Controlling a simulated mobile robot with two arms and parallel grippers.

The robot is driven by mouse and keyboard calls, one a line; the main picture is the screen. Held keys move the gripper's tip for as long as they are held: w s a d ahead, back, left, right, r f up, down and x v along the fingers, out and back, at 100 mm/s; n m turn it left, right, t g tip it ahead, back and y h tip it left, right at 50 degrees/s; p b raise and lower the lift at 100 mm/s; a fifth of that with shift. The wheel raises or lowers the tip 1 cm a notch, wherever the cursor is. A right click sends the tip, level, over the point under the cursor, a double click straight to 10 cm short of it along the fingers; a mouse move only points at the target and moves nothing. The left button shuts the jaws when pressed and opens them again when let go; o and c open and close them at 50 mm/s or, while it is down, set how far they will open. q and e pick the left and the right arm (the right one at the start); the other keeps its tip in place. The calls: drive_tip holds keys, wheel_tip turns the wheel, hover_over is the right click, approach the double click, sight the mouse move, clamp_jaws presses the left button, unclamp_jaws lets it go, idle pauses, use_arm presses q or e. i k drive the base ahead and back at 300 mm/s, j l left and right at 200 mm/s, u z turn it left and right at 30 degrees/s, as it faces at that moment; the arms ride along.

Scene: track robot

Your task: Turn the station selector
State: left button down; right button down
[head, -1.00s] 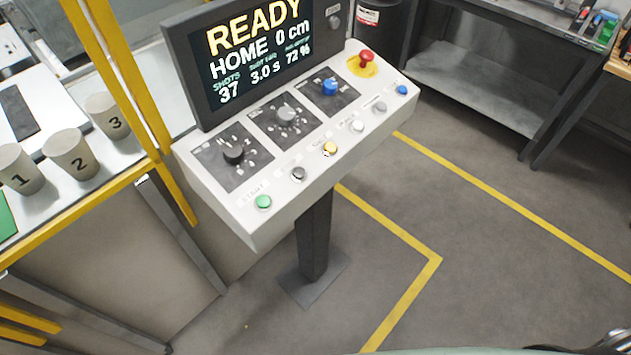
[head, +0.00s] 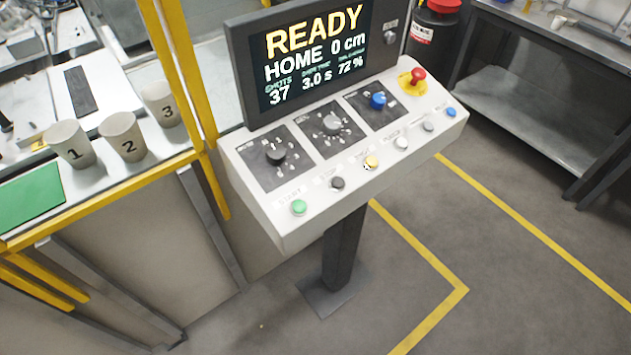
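A white control console (head: 330,205) on a dark post stands in the middle of the head view. Its sloped top carries three rotary knobs on dark square plates: a black knob (head: 276,157) at left, a grey knob (head: 332,122) in the middle and a blue knob (head: 378,100) at right. The small plate labels are too blurred to read, so I cannot tell which knob is the station selector. The console's screen (head: 315,58) reads READY, HOME 0 cm, 37, 3.0 s and 72 %. Neither of my grippers is in view.
A row of buttons, including a green one (head: 298,207), lines the console's front edge; a red mushroom button (head: 417,76) is at its far right. A yellow-framed station with three numbered cups (head: 122,137) is at left. A grey bench (head: 545,110) stands right. Floor in front is clear.

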sight(275, 152)
drive_tip(key=k+u, duration=0.2)
drive_tip(key=u, duration=0.2)
drive_tip(key=k+u, duration=0.2)
drive_tip(key=u, duration=0.2)
drive_tip(key=k+j+u, duration=0.1)
drive_tip(key=u, duration=0.3)
drive_tip(key=k, duration=0.15)
